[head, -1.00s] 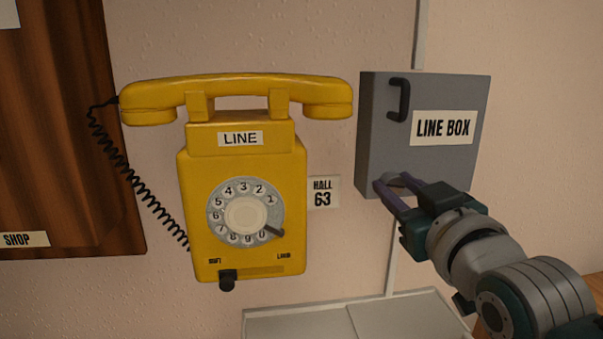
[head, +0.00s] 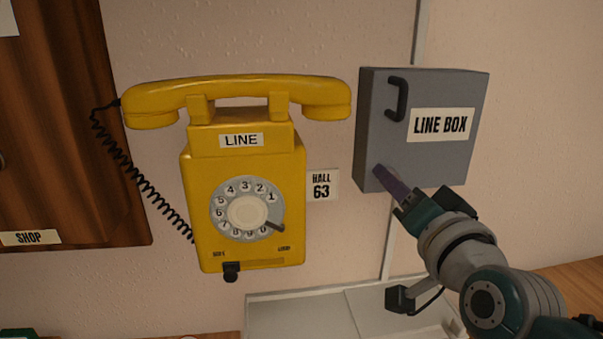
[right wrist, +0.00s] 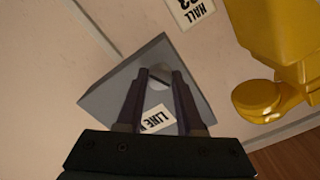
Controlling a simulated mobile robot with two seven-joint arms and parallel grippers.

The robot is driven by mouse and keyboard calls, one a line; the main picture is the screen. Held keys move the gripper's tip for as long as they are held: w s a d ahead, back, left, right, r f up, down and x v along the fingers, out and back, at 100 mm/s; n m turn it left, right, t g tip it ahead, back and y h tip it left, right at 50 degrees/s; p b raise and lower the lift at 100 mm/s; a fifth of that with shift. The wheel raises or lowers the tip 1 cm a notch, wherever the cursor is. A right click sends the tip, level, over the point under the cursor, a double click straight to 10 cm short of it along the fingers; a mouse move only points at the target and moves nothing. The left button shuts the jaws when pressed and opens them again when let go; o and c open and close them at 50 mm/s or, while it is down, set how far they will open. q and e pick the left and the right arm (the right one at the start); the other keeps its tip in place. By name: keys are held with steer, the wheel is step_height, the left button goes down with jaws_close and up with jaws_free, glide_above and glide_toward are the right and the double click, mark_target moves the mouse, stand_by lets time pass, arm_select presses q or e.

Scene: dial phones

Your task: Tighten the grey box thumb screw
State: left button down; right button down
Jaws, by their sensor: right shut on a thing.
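The grey line box (head: 430,90) is on the wall to the right of the yellow phone, its door closed, with a dark handle (head: 397,99) at upper left. My right gripper (head: 379,170) is at the lower left of the box front. In the right wrist view its two purple fingers (right wrist: 160,77) reach over the box (right wrist: 108,95), with the pale round thumb screw (right wrist: 158,84) between their tips; they are shut on it. In the head view the fingers hide the screw. My left gripper is not in view.
The yellow phone (head: 200,165) with its coiled cord hangs left of the box. A HALL 63 label (head: 322,185) is between them. A pale tray or panel (head: 300,312) lies below. A wooden board (head: 60,120) is at far left.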

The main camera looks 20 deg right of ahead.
steer(key=shift+m, duration=1.7)
steer(key=c, duration=0.5)
jaws_free()
steer(key=v, duration=1)
steer(key=shift+d, duration=0.1)
